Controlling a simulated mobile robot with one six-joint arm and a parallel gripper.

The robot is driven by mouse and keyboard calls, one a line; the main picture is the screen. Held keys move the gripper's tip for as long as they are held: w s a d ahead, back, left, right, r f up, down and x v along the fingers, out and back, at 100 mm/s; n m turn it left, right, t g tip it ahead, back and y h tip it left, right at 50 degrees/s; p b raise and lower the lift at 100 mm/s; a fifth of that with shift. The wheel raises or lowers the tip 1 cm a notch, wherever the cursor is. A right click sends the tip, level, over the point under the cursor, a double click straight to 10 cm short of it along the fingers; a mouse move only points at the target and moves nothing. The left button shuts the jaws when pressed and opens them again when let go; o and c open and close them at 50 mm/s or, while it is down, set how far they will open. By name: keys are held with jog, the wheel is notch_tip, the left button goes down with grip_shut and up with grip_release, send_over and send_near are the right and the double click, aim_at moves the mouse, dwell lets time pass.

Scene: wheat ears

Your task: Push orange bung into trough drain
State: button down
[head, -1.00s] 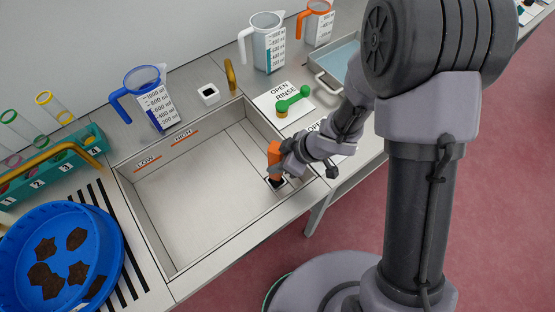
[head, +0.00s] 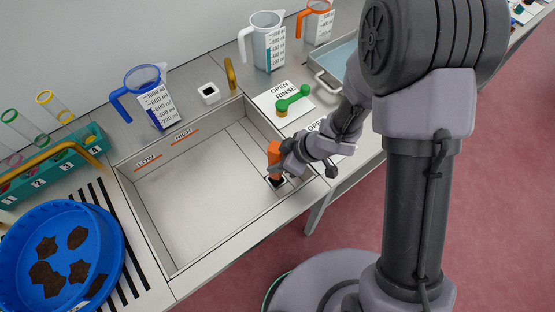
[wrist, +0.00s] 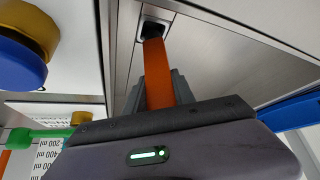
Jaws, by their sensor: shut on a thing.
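The orange bung (head: 274,153) is held upright in my gripper (head: 280,164) over the near right corner of the metal trough (head: 190,205). The wrist view shows the orange bung (wrist: 160,75) between both fingers, its dark lower end (wrist: 153,30) at the square dark drain (wrist: 154,27). In the head view the drain (head: 276,181) lies directly under the bung. I cannot tell whether the bung's end is inside the drain or just above it. My gripper also shows in the wrist view (wrist: 158,90), shut on the bung.
The trough walls rise close around the drain corner. Jugs (head: 150,98) stand behind, and a blue basin (head: 60,260) with brown pieces stands at the left. The trough floor is otherwise bare.

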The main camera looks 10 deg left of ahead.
jog(key=shift+f+b, duration=1.3)
jog(key=shift+f, duration=0.7)
jog(key=c, duration=1)
grip_release()
jog(key=shift+o, duration=0.2)
jog(key=shift+r, duration=0.1)
